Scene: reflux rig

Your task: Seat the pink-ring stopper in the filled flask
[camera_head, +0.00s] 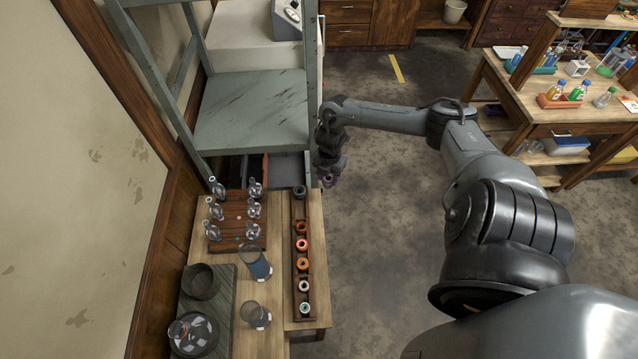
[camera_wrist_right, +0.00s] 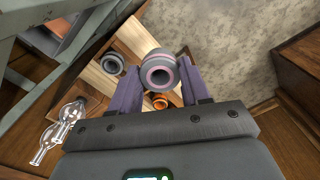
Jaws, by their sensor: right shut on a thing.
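My right gripper (camera_head: 331,172) is past the far right corner of the wooden table, out over the floor. It is shut on the pink-ring stopper (camera_wrist_right: 158,70), a grey stopper with a pink ring and a dark hole. In the head view the stopper (camera_head: 329,181) is small and partly hidden by the gripper. Several clear glass flasks stand on a brown wooden rack (camera_head: 239,228) on the table, left of the gripper. Which flask is filled is too small to tell. My left gripper is not in view.
A long rack (camera_head: 293,262) holds a dark stopper (camera_head: 299,191) at its far end and several orange or pale-ringed ones nearer. A blue-filled beaker (camera_head: 260,268), a clear beaker (camera_head: 256,316) and a dark bowl (camera_head: 201,281) stand nearby. A grey-green shelf frame (camera_head: 251,110) rises behind the table.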

